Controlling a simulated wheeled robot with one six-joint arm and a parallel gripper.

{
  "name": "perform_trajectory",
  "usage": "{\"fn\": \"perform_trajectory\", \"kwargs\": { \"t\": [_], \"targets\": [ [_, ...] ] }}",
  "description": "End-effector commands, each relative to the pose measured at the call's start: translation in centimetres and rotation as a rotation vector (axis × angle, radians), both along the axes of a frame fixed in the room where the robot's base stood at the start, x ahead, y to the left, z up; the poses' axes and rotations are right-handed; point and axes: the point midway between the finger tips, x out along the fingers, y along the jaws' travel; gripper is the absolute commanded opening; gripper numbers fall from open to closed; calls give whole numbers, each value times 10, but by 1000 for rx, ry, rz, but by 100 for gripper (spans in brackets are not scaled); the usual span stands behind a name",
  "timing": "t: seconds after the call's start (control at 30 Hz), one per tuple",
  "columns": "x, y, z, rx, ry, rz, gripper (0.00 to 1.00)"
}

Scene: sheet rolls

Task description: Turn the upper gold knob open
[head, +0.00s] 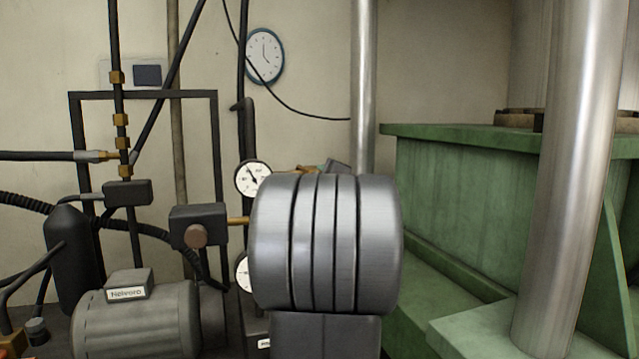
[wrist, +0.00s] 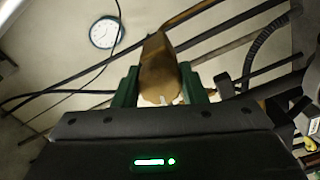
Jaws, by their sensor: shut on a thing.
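The upper gold knob (wrist: 160,84) shows in the wrist view as a brown-gold piece between the two green fingers of my gripper (wrist: 158,76). The fingers stand on either side of it and are shut on it. A narrow shaft or pipe of the same colour runs from its far end to the upper right. In the head view my large grey arm link hides the gripper and most of the knob. I cannot tell from these frames how far the knob is turned.
A pressure gauge (head: 252,179) stands just left of my arm, with a second gauge (head: 243,273) below. A motor (head: 140,318) and black hoses fill the lower left. A green press frame (head: 465,185) and steel column (head: 570,180) stand at right. A clock (head: 265,56) hangs behind.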

Motion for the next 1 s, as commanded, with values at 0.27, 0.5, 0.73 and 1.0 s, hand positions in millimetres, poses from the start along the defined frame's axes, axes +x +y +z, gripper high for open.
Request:
{"fn": "perform_trajectory", "kwargs": {
  "t": [0.27, 0.5, 0.73, 1.0],
  "targets": [
    [0, 0, -2, -180, -57, -1, 15],
    [0, 0, -2, -264, -84, -1, 15],
    [0, 0, -2, -294, -93, 0, 15],
    [0, 0, -2, -295, -93, 0, 15]
  ]
}}
